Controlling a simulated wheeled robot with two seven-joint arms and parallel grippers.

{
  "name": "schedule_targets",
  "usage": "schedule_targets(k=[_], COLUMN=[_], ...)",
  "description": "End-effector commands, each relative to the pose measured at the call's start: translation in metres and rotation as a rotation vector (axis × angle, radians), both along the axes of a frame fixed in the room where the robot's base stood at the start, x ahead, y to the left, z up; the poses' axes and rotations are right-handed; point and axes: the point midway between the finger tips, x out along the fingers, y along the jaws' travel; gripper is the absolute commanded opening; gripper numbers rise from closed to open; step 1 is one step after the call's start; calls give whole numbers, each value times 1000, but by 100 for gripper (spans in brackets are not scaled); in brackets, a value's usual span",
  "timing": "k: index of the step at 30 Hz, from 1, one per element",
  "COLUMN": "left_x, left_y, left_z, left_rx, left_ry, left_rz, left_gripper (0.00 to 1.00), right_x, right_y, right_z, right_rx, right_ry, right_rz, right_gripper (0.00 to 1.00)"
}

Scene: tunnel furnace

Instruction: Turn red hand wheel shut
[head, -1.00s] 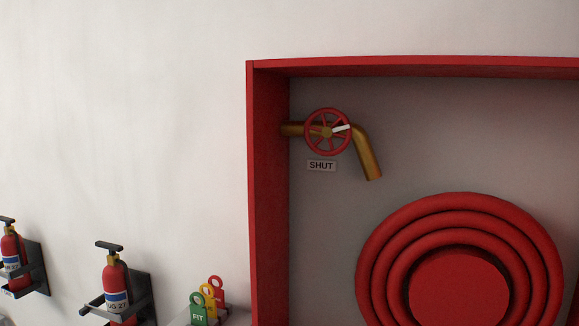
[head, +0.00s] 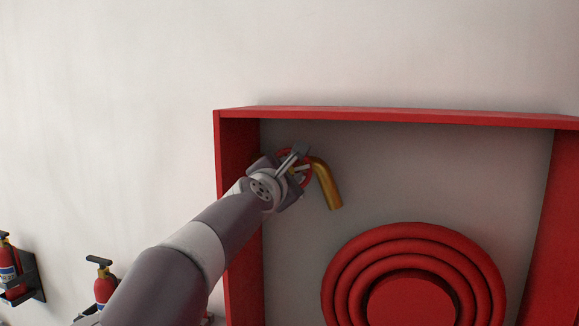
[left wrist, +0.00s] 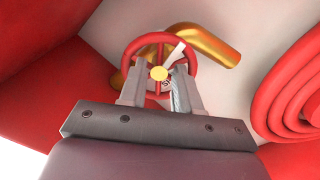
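The red hand wheel (left wrist: 163,38) with a yellow hub sits on a brass pipe (head: 326,184) inside the red cabinet. In the head view most of the wheel (head: 309,174) is hidden behind my left gripper (head: 294,162). In the left wrist view my left gripper (left wrist: 159,68) has its two fingers apart, one on each side of the hub, overlapping the lower rim. I cannot tell whether they touch the wheel. A white pointer (left wrist: 175,51) on the wheel slants up and right from the hub. The label below the wheel is mostly hidden. My right gripper is not in view.
The cabinet's red frame (head: 400,115) surrounds the wheel, with its left wall close to my left gripper. A coiled red hose (head: 350,258) lies below and right. Fire extinguishers (head: 103,283) hang on the wall at lower left.

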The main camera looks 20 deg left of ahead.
Motion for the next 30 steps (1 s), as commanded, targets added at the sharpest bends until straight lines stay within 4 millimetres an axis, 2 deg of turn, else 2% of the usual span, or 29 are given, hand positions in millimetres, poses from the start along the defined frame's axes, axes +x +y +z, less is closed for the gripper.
schedule_targets(k=[4,11,15,23,30], left_x=[8,8,8,8,9], left_y=[0,-1,-1,0,0], left_z=[-2,-3,-3,-4,-5], left_rx=[1,1,1,14,111], left_ry=[1,1,2,2,1], left_rz=[-1,-1,-1,0,0], left_gripper=[32,32,0,0,0], right_x=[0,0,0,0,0], right_y=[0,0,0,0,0], right_z=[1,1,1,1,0], right_rx=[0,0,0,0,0], right_ry=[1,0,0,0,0], right_rz=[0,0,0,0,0], right_gripper=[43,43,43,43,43])
